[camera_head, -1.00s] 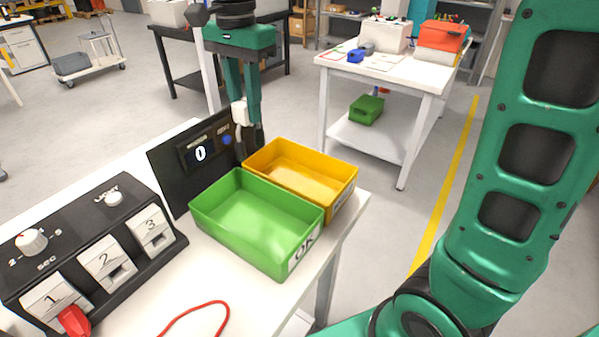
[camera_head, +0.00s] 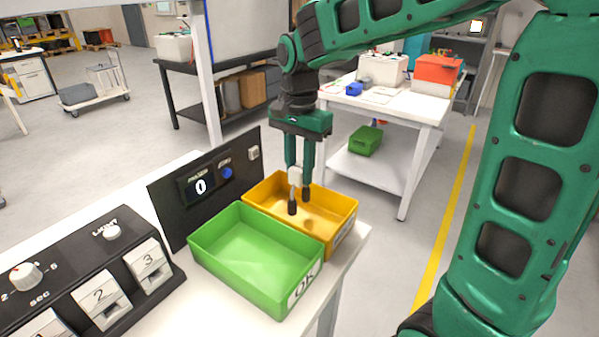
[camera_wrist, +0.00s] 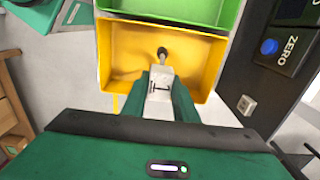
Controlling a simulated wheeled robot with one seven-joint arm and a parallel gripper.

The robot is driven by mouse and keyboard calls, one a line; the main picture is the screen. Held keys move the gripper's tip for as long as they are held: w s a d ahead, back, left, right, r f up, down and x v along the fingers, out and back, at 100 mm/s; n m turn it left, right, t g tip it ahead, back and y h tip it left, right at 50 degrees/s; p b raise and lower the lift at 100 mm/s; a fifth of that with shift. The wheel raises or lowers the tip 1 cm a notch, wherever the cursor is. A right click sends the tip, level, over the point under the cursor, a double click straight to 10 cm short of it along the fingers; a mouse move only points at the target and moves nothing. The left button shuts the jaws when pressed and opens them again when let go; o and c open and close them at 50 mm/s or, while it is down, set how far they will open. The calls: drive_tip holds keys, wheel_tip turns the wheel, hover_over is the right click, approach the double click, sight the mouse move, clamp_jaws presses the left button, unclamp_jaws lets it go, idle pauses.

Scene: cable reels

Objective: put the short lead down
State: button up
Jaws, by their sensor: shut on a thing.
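My gripper (camera_head: 299,172) points down over the yellow bin (camera_head: 342,208), behind the green bin. It is shut on the short lead, whose pale body (camera_head: 295,174) shows between the fingers. In the wrist view the lead (camera_wrist: 159,92) has a pale block with a dark mark and a dark round end that points into the yellow bin (camera_wrist: 205,70). The bin looks empty apart from what hangs over it. Whether the lead touches the bin floor I cannot tell.
The green bin (camera_head: 215,262), marked OK, is empty and stands against the yellow one. A black panel (camera_head: 172,205) reading 0 and a black box with numbered sockets (camera_head: 100,285) stand to the left. The white bench edge is close on the right.

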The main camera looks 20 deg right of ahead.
drive_tip(key=shift+f, duration=0.5)
drive_tip(key=shift+f, duration=0.6)
drive_tip(key=o, duration=1.1)
drive_tip(key=shift+o, duration=0.2)
wheel_tip(320, 180, up, 13)
drive_tip(key=shift+r, duration=0.15)
drive_tip(key=s+d+f+n, duration=0.2)
drive_tip(key=s+d+f, duration=0.6)
drive_tip(key=s, duration=0.4)
drive_tip(key=s+d+f+n, duration=0.2)
drive_tip(key=s+d+f, duration=0.6)
drive_tip(key=s, duration=0.5)
drive_tip(key=shift+s+d+n, duration=0.2)
drive_tip(key=shift+d+n, duration=0.2)
drive_tip(key=shift+d, duration=0.6)
